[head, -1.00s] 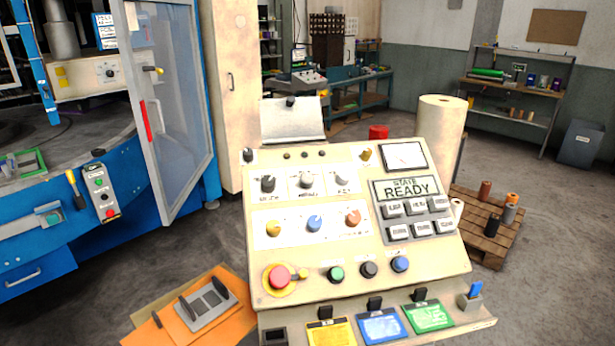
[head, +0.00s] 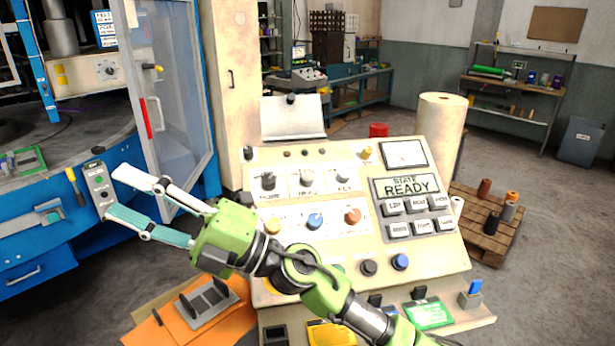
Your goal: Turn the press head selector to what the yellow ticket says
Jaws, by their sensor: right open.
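The cream control panel (head: 262,290) stands in the middle. Its upper row has a dark selector knob (head: 267,181), a grey-white knob (head: 306,181) and a pale knob (head: 343,178). Their labels are too small to read, so I cannot tell which is the press head selector. The yellow ticket (head: 332,334) is on the front ledge, partly behind my right arm; its writing is unreadable. My right gripper (head: 114,192) is open and empty, left of the panel, its fingers spread in front of the blue machine's button box. My left gripper is not in view.
My right arm crosses the panel's lower part and hides the emergency stop and most of the blue ticket. A green ticket (head: 430,314) lies at right. The machine door (head: 180,110) stands at left.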

